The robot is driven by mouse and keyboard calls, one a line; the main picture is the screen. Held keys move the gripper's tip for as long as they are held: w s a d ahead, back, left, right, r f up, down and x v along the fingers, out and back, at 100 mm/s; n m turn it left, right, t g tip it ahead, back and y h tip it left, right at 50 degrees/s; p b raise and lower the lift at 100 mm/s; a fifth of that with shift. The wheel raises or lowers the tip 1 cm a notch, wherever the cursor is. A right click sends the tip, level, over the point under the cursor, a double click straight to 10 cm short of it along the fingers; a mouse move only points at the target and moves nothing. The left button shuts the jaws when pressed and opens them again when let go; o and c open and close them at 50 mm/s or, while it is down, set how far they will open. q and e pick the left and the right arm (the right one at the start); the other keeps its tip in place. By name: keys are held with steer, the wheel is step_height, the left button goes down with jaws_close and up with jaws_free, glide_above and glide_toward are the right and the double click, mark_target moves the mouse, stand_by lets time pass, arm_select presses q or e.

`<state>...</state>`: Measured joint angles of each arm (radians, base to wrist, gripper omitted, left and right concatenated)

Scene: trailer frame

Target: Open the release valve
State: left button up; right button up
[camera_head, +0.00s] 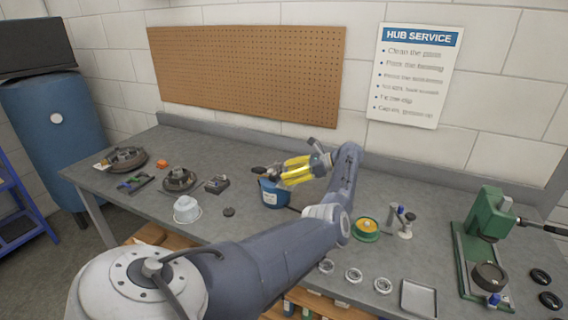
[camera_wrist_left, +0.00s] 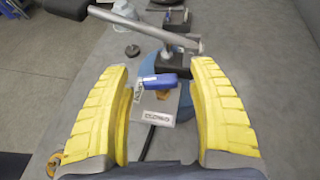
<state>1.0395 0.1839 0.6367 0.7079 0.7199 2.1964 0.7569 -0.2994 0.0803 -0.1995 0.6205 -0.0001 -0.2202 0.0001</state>
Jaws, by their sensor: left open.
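A blue unit with a white label (camera_head: 270,196) stands on the bench, partly hidden by my left gripper. In the left wrist view it shows a blue lever (camera_wrist_left: 157,80), with a small brown piece just below it, a label plate (camera_wrist_left: 160,115) and a metal bar (camera_wrist_left: 145,27) with a black grip. The blue lever looks like the release valve's handle, though I cannot be sure. My left gripper (camera_head: 285,176) has yellow fingers and is open and empty. In the wrist view the lever lies between its fingers (camera_wrist_left: 160,68), apparently touching neither. My right gripper is out of view.
The grey bench (camera_head: 240,155) holds a white tub (camera_head: 187,210), hub parts (camera_head: 180,180), a yellow-green round piece (camera_head: 366,228), several metal rings, a metal tray (camera_head: 418,299) and a green press (camera_head: 487,235). A pegboard (camera_head: 245,70) hangs behind. The bench behind the gripper is clear.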

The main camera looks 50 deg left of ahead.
arm_select(q)
steer(key=shift+c, duration=0.2)
steer(key=c, duration=1.1)
steer(key=shift+c, duration=0.2)
